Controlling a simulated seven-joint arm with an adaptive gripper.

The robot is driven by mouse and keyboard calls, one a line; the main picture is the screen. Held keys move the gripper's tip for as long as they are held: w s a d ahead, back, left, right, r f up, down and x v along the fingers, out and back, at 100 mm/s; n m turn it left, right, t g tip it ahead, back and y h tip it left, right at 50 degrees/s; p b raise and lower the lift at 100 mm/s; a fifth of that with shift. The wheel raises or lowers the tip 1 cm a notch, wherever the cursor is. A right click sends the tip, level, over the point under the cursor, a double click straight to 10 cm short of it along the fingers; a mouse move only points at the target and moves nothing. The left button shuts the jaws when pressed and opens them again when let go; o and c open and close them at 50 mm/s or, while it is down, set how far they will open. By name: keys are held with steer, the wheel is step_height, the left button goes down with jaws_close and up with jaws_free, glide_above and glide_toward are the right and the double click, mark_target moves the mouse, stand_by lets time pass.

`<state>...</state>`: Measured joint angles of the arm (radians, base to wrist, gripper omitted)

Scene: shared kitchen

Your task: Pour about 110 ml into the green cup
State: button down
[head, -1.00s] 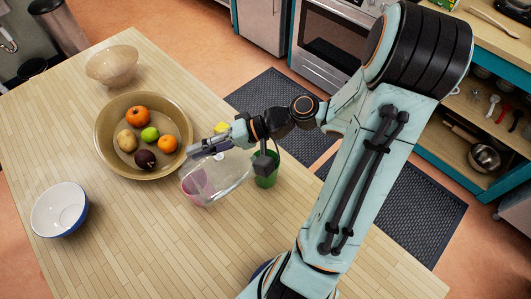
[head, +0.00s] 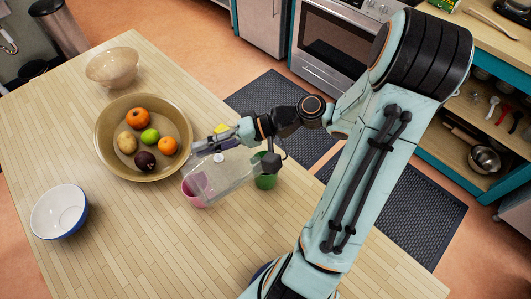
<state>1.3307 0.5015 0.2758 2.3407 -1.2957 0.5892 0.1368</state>
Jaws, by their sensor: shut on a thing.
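The green cup (head: 266,182) stands on the table, below and right of my gripper, partly hidden by the wrist's dark parts and a clear container. My gripper (head: 205,148) is shut on this clear, see-through container (head: 228,177), which is tilted and held above the table. Its right end is close to the green cup in the picture. I cannot make out its liquid level or any stream. A pink cup (head: 193,193) stands at the container's left end, partly behind it.
A large tan bowl (head: 104,148) holding several fruits is left of my gripper. A beige bowl (head: 112,68) and a blue-and-white bowl (head: 60,211) stand farther left. A yellow object (head: 221,129) shows behind my gripper.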

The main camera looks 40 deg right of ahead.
mark_target(188, 177)
steer(key=a+h, duration=0.1)
steer(key=a+g+h, duration=0.1)
steer(key=a, duration=0.1)
steer(key=a+n+h, duration=0.1)
steer(key=a, duration=0.1)
steer(key=shift+w+f, duration=0.1)
steer(key=shift+w, duration=0.3)
steer(key=shift+w+a+f+g+h, duration=0.1)
steer(key=shift+a+f+g+h, duration=0.35)
steer(key=shift+h, duration=0.15)
steer(key=shift+a, duration=0.1)
stand_by(1.0)
steer(key=w+a+f+n+g+h+p, duration=0.1)
steer(key=a+f+n+g+h+p, duration=0.1)
steer(key=a+f+h+p, duration=0.2)
steer(key=shift+w+a+f+h, duration=0.2)
steer(key=shift+a+f+h, duration=1.35)
steer(key=shift+f+h, duration=1.05)
steer(key=shift+r+h, duration=0.3)
